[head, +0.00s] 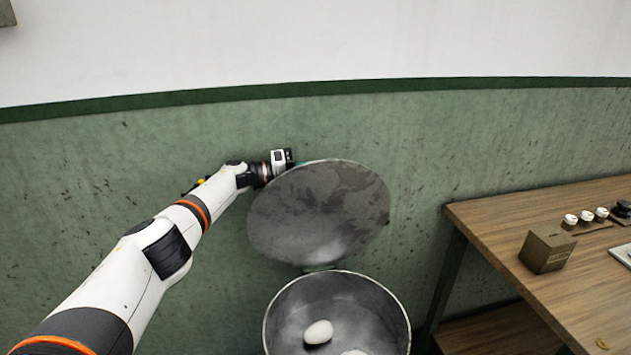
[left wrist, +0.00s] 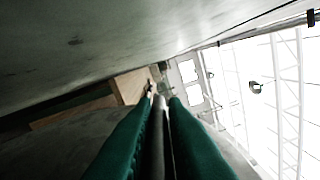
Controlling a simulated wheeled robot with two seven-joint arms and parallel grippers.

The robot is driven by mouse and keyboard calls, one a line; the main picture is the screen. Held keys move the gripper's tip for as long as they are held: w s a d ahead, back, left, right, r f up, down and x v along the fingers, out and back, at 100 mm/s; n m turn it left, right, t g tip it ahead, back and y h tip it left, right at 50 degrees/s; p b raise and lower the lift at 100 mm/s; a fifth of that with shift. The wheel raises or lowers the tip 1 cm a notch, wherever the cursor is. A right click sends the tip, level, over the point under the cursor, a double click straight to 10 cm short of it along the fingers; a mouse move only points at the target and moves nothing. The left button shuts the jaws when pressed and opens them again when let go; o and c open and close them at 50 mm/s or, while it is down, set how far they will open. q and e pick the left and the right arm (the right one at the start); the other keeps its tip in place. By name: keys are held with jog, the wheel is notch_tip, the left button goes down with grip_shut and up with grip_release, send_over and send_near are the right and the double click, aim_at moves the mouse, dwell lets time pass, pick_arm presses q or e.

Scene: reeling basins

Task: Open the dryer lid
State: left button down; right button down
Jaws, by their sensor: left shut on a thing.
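The dryer lid (head: 318,213) is a round grey metal disc with dark stains, raised and steeply tilted above the dryer basin (head: 268,332). Its lower edge is by a small green piece at the back of the basin's rim. My left gripper (head: 297,164) is at the lid's upper left edge, with its fingers mostly hidden there. In the left wrist view, the green fingers (left wrist: 161,110) are shut on a thin grey edge between them, which fits the lid's rim. The basin's mouth is uncovered. My right gripper is out of view.
Inside the basin lie a white egg-shaped thing (head: 318,332) and part of another at the picture's bottom. A wooden table (head: 500,225) at right carries a small box (head: 547,249) and several white-topped jars (head: 587,216). The green wall (head: 110,190) stands close behind the lid.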

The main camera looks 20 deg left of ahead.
pick_arm(q)
jog(key=shift+f, duration=0.25)
jog(key=c, duration=1.8)
grip_release()
jog(key=o, duration=0.3)
jog(key=shift+w, duration=0.15)
jog(key=shift+a+r, duration=0.1)
jog(key=v, duration=1.2)
jog(key=shift+p, duration=0.3)
